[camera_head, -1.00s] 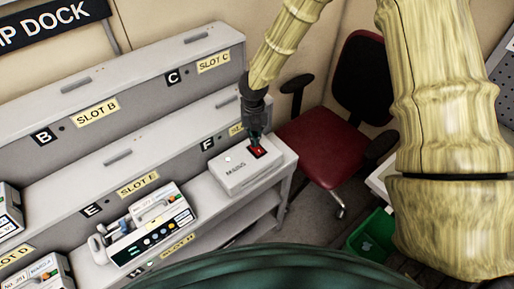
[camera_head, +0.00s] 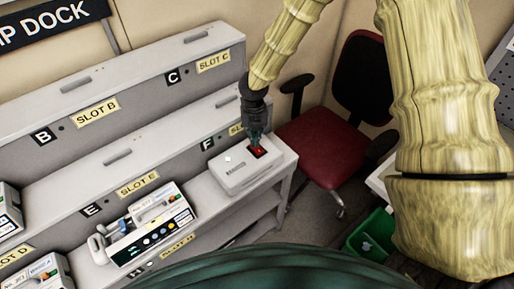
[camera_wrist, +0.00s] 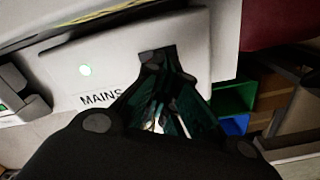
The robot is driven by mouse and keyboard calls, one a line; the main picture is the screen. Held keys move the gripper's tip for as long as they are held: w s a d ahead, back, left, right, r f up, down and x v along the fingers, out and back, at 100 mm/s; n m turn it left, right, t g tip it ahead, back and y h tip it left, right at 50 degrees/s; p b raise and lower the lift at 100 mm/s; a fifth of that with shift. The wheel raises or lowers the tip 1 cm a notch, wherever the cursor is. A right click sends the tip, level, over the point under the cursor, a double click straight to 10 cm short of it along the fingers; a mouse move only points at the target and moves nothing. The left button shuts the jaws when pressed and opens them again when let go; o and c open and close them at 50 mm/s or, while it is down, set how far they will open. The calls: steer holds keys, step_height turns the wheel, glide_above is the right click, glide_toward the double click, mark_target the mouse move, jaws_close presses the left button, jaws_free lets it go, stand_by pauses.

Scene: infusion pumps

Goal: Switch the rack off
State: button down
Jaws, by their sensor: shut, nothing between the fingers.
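The white mains box (camera_head: 236,178) sits on the lower shelf at the right end of the rack. Its red rocker switch (camera_head: 263,152) is on the top, near the far right corner. My gripper (camera_head: 257,144) is shut and empty, pointing down at the switch and partly covering it; I cannot tell whether it touches. There the closed fingers (camera_wrist: 158,62) hide the switch.
The grey rack (camera_head: 175,130) has lettered slots. An infusion pump (camera_head: 150,225) stands on the lower shelf left of the box. A red chair (camera_head: 318,150) and a green bin (camera_head: 372,235) stand to the right.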

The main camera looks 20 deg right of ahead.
steer(key=shift+f+b, duration=0.6)
steer(key=shift+f, duration=0.45)
stand_by(0.8)
steer(key=shift+s, duration=0.1)
steer(key=shift+r+p, duration=2.5)
steer(key=shift+r, duration=1)
